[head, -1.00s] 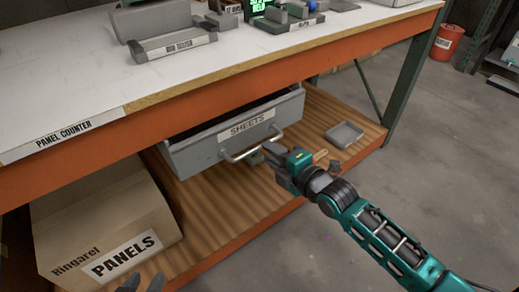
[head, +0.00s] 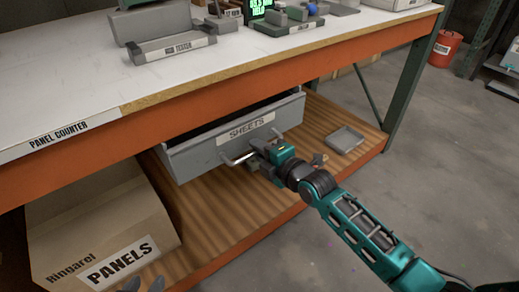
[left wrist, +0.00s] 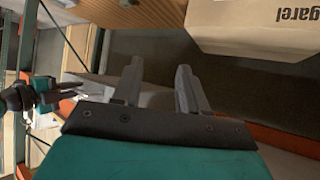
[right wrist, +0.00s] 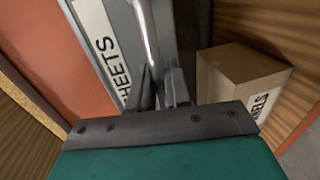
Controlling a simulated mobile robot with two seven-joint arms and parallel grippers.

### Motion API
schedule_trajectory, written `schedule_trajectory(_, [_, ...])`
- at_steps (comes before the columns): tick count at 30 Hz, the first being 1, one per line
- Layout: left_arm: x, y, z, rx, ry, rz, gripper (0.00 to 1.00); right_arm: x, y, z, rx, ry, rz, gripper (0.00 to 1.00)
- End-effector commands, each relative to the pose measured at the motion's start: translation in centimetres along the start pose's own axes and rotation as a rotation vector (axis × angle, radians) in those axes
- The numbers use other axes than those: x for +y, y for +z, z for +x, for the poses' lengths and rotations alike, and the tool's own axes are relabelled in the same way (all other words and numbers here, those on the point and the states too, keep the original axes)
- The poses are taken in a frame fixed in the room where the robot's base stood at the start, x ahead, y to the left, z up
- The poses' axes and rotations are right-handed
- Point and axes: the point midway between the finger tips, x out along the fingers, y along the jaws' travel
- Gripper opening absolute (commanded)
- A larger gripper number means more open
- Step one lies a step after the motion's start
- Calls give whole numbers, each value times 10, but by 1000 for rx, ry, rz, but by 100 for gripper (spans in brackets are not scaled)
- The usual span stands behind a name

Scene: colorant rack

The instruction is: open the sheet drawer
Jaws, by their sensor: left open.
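The grey sheet drawer (head: 205,160), labelled SHEETS, hangs under the counter and is partly pulled out, with its dark inside showing along the top. Its metal bar handle (head: 237,160) runs along the front; it also shows in the right wrist view (right wrist: 147,30). My right gripper (head: 257,148) is at the handle's right part. In the right wrist view its fingers (right wrist: 158,88) are close together, shut around the bar. My left gripper (head: 143,286) barely shows at the bottom edge; in the left wrist view its fingers (left wrist: 157,88) are apart and empty.
A cardboard PANELS box (head: 90,225) stands on the wooden lower shelf, left of the drawer. A small grey tray (head: 346,139) lies on the shelf to the right. The white counter (head: 80,75) with its orange beam is above. The floor at right is open.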

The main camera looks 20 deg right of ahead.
Motion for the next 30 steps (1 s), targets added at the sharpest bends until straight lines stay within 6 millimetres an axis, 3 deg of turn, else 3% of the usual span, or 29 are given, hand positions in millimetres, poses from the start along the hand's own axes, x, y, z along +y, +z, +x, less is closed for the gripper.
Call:
schedule_trajectory(20, [-1,0,-2,-4,-1,4,43,0,0,-4,0,-1,0,0])
schedule_trajectory(26, [-3,-10,-10,-2,-9,6,43,-3,0,-26,2,-7,-1,0])
schedule_trajectory(30, [-5,-15,-19,-10,-15,10,43,-6,-1,-52,3,-9,-2,0])
